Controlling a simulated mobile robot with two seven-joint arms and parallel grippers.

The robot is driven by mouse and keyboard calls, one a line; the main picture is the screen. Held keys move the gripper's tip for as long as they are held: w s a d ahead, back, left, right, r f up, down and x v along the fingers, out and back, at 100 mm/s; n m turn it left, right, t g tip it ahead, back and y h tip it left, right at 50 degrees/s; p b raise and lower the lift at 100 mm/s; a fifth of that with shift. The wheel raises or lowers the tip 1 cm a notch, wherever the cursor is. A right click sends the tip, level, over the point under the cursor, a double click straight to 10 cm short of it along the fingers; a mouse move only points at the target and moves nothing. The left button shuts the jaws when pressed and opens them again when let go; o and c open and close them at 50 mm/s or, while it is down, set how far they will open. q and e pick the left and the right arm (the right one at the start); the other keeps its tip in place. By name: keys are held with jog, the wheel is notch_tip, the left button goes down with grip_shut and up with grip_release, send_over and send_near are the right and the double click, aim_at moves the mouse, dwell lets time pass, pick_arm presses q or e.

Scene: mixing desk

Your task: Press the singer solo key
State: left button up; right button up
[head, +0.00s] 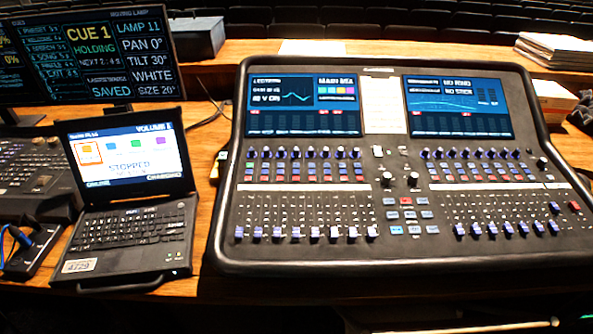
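The mixing desk (380,265) stands on the wooden table, with two lit screens, the left one (303,106) headed MAIN MIX and the right one (458,107) reading NO SEND. Below the screens are rows of blue knobs and small keys, some red, such as the left key row (305,178). A white label strip (300,187) runs under the left keys, and its writing is too small to read. I cannot tell which key is the singer solo key. Neither of my grippers is in view.
A rugged laptop (125,225) reading STOPPED stands left of the desk. A cue monitor (90,55) is behind it, and a lighting console (35,170) is at far left. Papers (553,48) and a box (553,98) lie at the right.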

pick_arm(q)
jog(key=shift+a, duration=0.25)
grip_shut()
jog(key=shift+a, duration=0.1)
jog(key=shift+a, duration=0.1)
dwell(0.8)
